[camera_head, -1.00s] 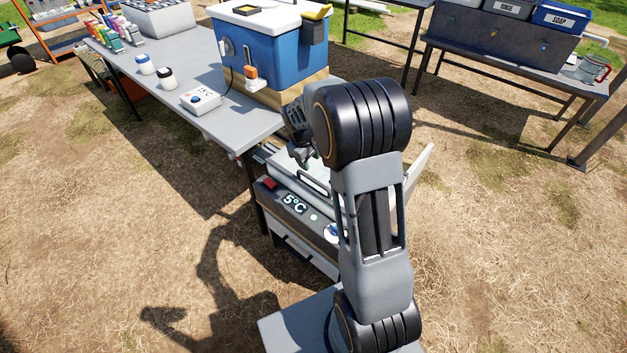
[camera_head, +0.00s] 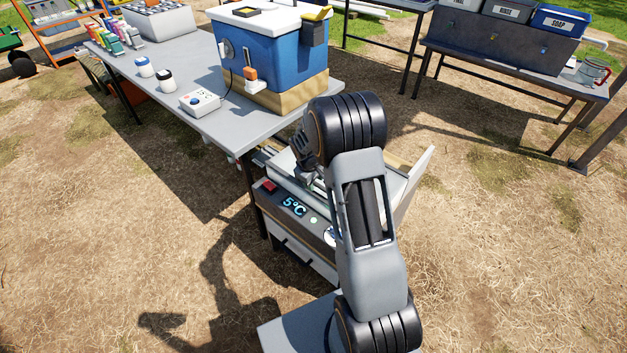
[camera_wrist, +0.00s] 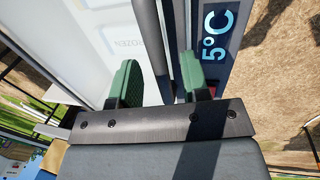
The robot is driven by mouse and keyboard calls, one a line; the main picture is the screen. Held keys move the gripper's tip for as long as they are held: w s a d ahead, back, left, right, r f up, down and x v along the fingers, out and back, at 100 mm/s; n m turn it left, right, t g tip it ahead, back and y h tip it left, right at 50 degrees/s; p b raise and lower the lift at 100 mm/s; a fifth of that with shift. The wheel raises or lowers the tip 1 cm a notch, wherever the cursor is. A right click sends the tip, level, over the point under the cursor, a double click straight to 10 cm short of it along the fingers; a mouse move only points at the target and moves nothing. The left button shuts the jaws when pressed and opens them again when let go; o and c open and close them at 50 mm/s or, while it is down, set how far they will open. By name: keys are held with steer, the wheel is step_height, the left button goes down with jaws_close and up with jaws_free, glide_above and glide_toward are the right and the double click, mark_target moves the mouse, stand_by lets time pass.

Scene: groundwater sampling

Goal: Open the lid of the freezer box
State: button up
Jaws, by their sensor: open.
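The freezer box (camera_head: 290,207) stands low beside the table, with a lit 5°C display on its dark front panel. Its pale lid (camera_head: 284,166) lies flat on top, and lettering on it shows in the wrist view (camera_wrist: 100,40). A dark bar handle (camera_wrist: 152,45) runs along the lid near the front panel. My gripper (camera_wrist: 158,82) is open, with its green fingertips on either side of the bar; I cannot tell whether they touch it. In the head view my arm hides part of the lid and my gripper (camera_head: 314,182).
A grey table (camera_head: 235,122) stands close behind and left of the box, carrying a blue cooler (camera_head: 270,62) and a small meter (camera_head: 200,101). A pale upright panel (camera_head: 418,183) rises at the box's right. Dry grass in front is open.

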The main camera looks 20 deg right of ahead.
jaws_close()
stand_by(0.5)
